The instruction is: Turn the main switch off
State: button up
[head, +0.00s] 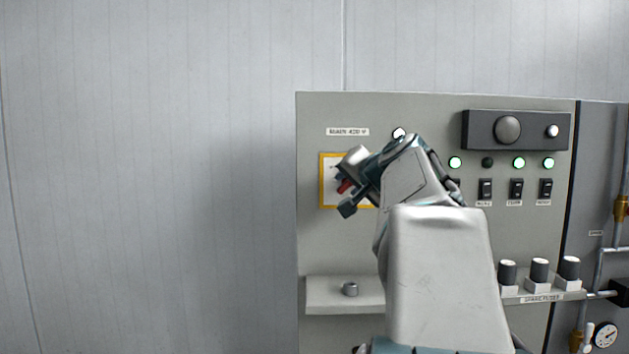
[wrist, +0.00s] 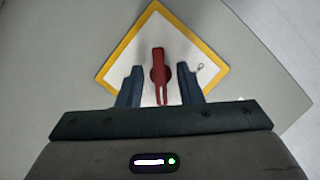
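The main switch is a red rotary handle (wrist: 158,75) on a white plate with a yellow border (wrist: 119,54). In the head view the handle (head: 345,186) shows only in part, behind my gripper, on the yellow-edged plate (head: 322,181) at the panel's left. My gripper (head: 347,182) is at the switch. In the wrist view its two dark fingers (wrist: 159,88) stand apart on either side of the handle, with a visible gap on each side. The gripper is open. The switch's position marks are not readable.
The grey panel (head: 420,110) carries a white lamp (head: 399,133), green lamps and small black rocker switches (head: 516,188) to the right. A small shelf (head: 325,292) with a metal part juts out below. The wall left of the panel is clear.

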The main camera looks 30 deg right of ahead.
jog(key=c, duration=0.7)
jog(key=n+g+h, duration=0.1)
jog(key=n, duration=0.1)
jog(key=n+g+h, duration=0.1)
jog(key=n, duration=0.2)
jog(key=shift+w+a+h, duration=0.1)
jog(key=shift+a+h, duration=0.05)
jog(key=shift+h, duration=0.25)
jog(key=n+g+h+b, duration=0.1)
jog(key=n, duration=0.1)
jog(key=n+h+b, duration=0.1)
jog(key=n, duration=0.1)
jog(key=shift+w+a+f+g+b, duration=0.1)
jog(key=shift+f+g+b, duration=0.05)
jog(key=shift+g+b, duration=0.25)
jog(key=shift+n+h+b, duration=1.1)
jog(key=shift+n+h, duration=0.1)
jog(key=shift+n, duration=0.4)
